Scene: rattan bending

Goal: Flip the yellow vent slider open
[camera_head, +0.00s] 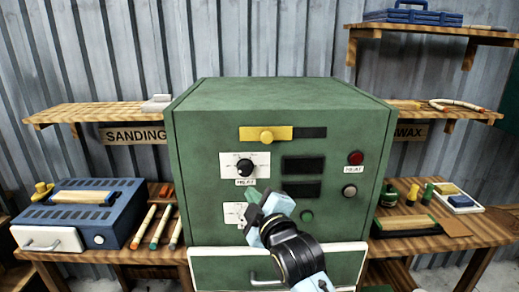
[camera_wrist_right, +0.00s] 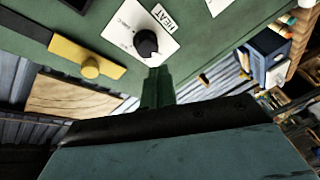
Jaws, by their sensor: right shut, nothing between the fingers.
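The yellow vent slider (camera_head: 266,133) is a flat yellow plate with a round knob, high on the front of the green cabinet (camera_head: 215,205). It covers the left part of its strip, and a dark slot (camera_head: 310,132) shows to its right. In the right wrist view the slider (camera_wrist_right: 90,63) lies left of the fingers. My right gripper (camera_head: 255,198) is shut and empty in front of the panel, below the slider and the upper dial (camera_head: 245,167). The fingertips show in the wrist view (camera_wrist_right: 157,85) close to that dial; I cannot tell whether they touch the panel. My left gripper is not in view.
The panel also has dark displays (camera_head: 303,166), a red button (camera_head: 355,158), a grey button (camera_head: 349,192) and a lower dial plate (camera_head: 234,213). A drawer (camera_head: 225,266) sits below. A blue vented box (camera_head: 85,215) stands left; small blocks and tools lie right.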

